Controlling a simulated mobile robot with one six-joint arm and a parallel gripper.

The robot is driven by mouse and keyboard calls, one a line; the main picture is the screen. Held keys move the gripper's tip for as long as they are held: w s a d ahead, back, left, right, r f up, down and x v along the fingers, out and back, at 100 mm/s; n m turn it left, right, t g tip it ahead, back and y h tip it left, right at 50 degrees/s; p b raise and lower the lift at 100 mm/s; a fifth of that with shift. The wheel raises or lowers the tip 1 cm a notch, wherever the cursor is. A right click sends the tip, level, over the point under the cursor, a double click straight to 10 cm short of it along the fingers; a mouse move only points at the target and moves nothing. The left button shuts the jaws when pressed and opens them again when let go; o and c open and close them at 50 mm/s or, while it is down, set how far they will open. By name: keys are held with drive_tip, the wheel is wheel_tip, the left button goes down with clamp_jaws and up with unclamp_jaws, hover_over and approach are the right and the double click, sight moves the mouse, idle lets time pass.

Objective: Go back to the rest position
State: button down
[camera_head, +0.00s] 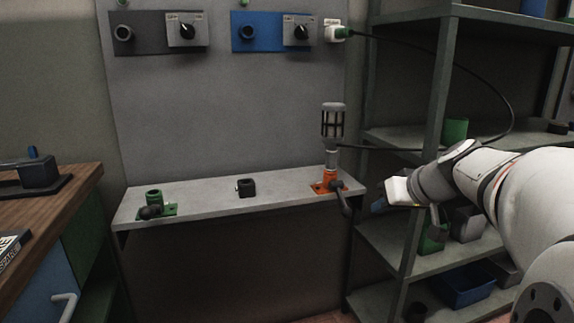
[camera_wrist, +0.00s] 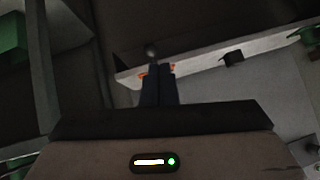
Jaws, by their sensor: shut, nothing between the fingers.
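My gripper (camera_head: 379,206) is at the right of the head view, in front of the shelf rack and just right of the bench's right end. In the wrist view its two dark fingers (camera_wrist: 158,86) lie together with nothing between them. An orange clamp base (camera_head: 329,187) with a dark lever stands at the bench's right end, and a grey and black caged cylinder (camera_head: 333,122) stands upright on it. My gripper is apart from the lever and the clamp. In the wrist view the fingers hide most of the orange base.
The narrow grey bench (camera_head: 210,195) carries a green clamp (camera_head: 154,205) and a small black block (camera_head: 246,187). A shelf rack (camera_head: 432,150) stands close behind my arm. A black cable (camera_head: 490,85) loops from the white plug (camera_head: 336,32). A wooden counter (camera_head: 60,205) is at left.

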drive_tip(key=s+a+r+g+h+p, duration=0.1)
drive_tip(key=s+a+r+g+p, duration=0.1)
drive_tip(key=s+r+p, duration=0.2)
drive_tip(key=s+a+r+m+g+h+p, duration=0.1)
drive_tip(key=s+r+p, duration=0.4)
drive_tip(key=s+p, duration=0.5)
drive_tip(key=s+a+r+g+h+p, duration=0.2)
drive_tip(key=s+a+r+p, duration=0.3)
drive_tip(key=p, duration=0.9)
drive_tip(key=s+g, duration=0.1)
drive_tip(key=s, duration=0.1)
drive_tip(key=shift+s+r+m+p, duration=0.2)
drive_tip(key=shift+s+m+p, duration=0.1)
drive_tip(key=shift+m, duration=0.1)
